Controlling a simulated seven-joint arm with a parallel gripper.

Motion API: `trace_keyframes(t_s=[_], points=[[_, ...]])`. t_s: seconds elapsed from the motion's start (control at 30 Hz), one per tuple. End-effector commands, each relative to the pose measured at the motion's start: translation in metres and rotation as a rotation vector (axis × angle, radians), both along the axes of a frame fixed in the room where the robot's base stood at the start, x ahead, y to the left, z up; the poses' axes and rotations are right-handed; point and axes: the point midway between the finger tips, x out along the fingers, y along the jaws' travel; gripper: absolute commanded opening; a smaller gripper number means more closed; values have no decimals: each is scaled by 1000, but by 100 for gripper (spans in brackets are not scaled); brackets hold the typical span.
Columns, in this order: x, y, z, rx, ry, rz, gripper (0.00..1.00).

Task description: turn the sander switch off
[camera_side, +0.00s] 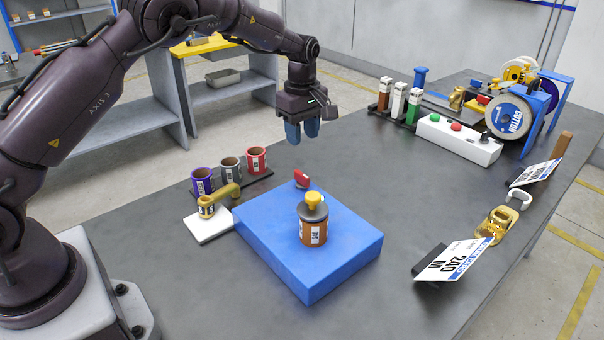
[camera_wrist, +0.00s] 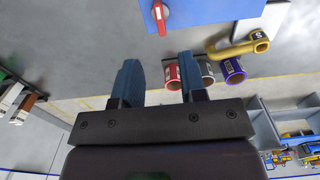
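A red lever switch (camera_side: 301,179) sits at the far corner of the blue block (camera_side: 262,234). In the wrist view the red lever (camera_wrist: 160,18) shows on the blue block (camera_wrist: 205,10) at the top. No label on this lever is readable. My gripper (camera_side: 302,133) hangs fingers-down above the table, beyond the block and apart from the lever. In the wrist view its two blue fingers (camera_wrist: 158,75) stand apart with nothing between them, so it is open and empty.
A brown can with a yellow knob (camera_side: 313,222) stands on the block. Purple, grey and red cups (camera_side: 230,170) stand left. A white box (camera_side: 458,138) with red and green buttons and a dark knob lies near the wheel machine (camera_side: 510,122). The table between is clear.

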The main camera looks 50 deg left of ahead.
Motion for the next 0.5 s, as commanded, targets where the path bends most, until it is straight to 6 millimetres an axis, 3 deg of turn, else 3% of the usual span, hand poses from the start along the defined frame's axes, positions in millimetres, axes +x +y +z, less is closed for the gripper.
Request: trace_keyframes(t_s=[0.3, 0.5], points=[[-1, 1, -68, 0, 5, 0, 38], [-1, 0, -98, 0, 2, -3, 38]])
